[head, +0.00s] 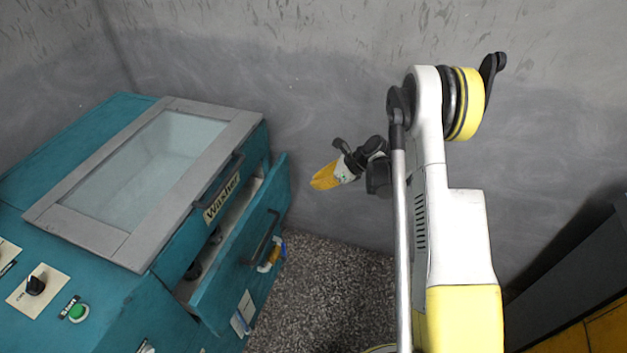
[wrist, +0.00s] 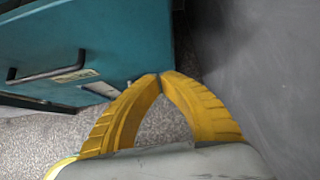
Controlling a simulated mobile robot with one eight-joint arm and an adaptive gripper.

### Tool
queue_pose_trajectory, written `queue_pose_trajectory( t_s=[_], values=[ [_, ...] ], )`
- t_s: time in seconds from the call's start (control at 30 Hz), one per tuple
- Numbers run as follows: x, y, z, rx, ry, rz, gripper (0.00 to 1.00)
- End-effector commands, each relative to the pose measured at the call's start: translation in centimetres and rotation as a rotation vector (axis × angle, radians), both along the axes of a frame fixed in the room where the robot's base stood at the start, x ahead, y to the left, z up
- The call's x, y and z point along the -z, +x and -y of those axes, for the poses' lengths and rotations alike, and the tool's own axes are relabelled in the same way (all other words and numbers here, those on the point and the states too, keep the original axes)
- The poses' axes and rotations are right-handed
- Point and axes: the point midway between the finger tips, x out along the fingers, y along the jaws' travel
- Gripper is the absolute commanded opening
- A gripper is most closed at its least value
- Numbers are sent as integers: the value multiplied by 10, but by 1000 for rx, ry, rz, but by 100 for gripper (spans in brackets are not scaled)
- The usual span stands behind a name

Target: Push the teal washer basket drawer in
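The teal washer basket drawer (head: 238,279) stands pulled out from the front of the teal washer (head: 45,165), with a gap behind its front panel showing part of the inside. A dark bar handle (head: 262,238) is on the panel. In the wrist view, a teal panel with a bar handle (wrist: 48,72) fills the upper left. My gripper (head: 323,179) is to the right of the drawer in the head view, apart from it there. In the wrist view its yellow fingers (wrist: 159,76) meet at the tips, with nothing between them, overlapping the panel's lower right edge. I cannot tell whether they touch it.
The washer's glass lid (head: 150,165) is closed. A grey wall (head: 330,80) stands close behind my gripper. Speckled floor (head: 340,290) lies clear right of the drawer. A dark cabinet with yellow (head: 600,340) is at the lower right.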

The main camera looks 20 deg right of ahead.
Motion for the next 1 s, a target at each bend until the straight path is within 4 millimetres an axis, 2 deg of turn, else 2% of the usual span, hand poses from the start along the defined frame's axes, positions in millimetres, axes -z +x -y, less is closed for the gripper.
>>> queue_pose_trajectory(
  t_s=[0.03,0.27,0.53,1.0],
  values=[
    [13,5,-7,-1,0,0,0],
    [47,27,-34,-1,-1,-1,0],
    [45,48,-62,-1,0,-1,0],
    [43,52,-66,1,-1,-2,0]
  ],
)
